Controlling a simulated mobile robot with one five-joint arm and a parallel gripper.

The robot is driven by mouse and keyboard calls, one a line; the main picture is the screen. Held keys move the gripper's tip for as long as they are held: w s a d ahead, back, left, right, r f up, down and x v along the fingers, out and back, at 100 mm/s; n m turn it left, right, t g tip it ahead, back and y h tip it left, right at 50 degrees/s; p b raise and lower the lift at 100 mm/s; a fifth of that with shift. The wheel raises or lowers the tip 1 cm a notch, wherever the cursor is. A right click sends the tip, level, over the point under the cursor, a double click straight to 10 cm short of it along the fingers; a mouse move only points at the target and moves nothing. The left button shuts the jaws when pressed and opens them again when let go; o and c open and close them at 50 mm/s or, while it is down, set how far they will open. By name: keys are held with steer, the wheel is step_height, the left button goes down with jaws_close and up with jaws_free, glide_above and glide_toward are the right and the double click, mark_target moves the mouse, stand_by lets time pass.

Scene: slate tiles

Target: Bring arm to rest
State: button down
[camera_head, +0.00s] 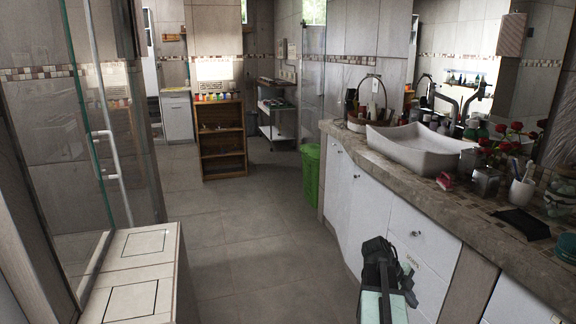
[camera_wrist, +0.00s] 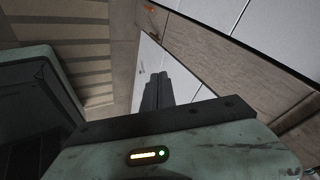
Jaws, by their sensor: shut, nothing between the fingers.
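My arm (camera_head: 388,285) shows at the bottom of the head view, right of centre, in front of the white cabinet doors under the counter. It looks folded close to my body. In the wrist view my gripper (camera_wrist: 157,78) has its dark fingers together, with nothing held between them. White panels lie behind the fingers. In the head view I cannot make out the fingertips.
A stone counter (camera_head: 462,215) with a white basin (camera_head: 415,143) runs along the right. A tiled ledge (camera_head: 130,262) and glass panel stand at left. A green bin (camera_head: 311,172) and wooden shelf (camera_head: 222,140) stand farther back. The middle floor is clear.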

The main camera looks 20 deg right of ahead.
steer(key=w+a+f+n+t+y, duration=0.15)
steer(key=w+a+n, duration=0.45)
steer(key=a, duration=0.8)
steer(key=w+a+f+n+t, duration=0.15)
steer(key=w+a+n, duration=0.25)
steer(key=w+a, duration=0.65)
steer(key=s+a+f+n+y, duration=0.1)
steer(key=s+a+n+y, duration=0.1)
steer(key=a+n, duration=0.95)
steer(key=s+a+n+y, duration=0.2)
steer(key=a+n+y, duration=0.1)
steer(key=a+n, duration=0.8)
step_height(320, 180, up, 24)
steer(key=a+p, duration=0.1)
steer(key=p, duration=2.3)
steer(key=shift+f, duration=0.25)
steer(key=shift+s, duration=0.1)
